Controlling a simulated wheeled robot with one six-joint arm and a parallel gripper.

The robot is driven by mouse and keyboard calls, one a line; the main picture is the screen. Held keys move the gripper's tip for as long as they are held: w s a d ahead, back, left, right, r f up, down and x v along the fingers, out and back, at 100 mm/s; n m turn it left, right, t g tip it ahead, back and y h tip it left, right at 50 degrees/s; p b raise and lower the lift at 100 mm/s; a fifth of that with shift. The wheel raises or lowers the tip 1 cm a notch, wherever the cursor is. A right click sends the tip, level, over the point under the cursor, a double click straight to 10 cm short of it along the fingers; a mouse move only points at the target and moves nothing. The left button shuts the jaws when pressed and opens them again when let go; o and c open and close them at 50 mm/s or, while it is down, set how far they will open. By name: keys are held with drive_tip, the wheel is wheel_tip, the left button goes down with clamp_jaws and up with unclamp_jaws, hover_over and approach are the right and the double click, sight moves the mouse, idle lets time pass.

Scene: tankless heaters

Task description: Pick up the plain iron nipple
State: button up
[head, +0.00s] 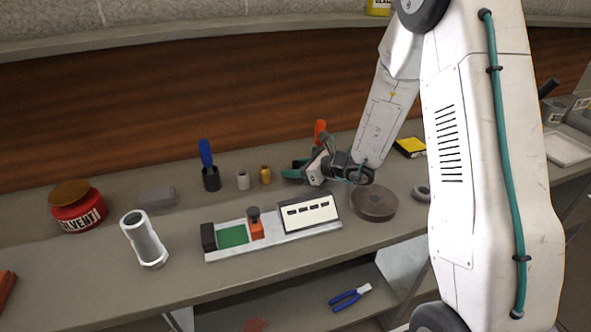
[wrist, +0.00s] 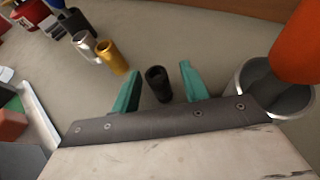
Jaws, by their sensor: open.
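The plain iron nipple (wrist: 157,84) is a small dark, short tube standing upright on the bench in the wrist view. My gripper (wrist: 159,73) is open, with one teal finger to each side of the nipple in that view. I cannot tell whether the fingers are down around it or still above it. In the head view my gripper (head: 294,171) is low over the back of the bench, and the dark nipple is not seen there. A brass nipple (wrist: 113,57) and a pale grey nipple (wrist: 86,44) stand to the left in the wrist view.
A metal cup (wrist: 243,95) with an orange-handled tool (wrist: 297,45) stands close to the right finger. In the head view, a dark cup with a blue-handled brush (head: 211,178), a red solvent jar (head: 77,212), a tray fixture (head: 272,240) and a round brown disc (head: 373,204) share the bench.

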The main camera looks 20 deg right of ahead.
clamp_jaws()
drive_tip(key=shift+r, duration=0.15)
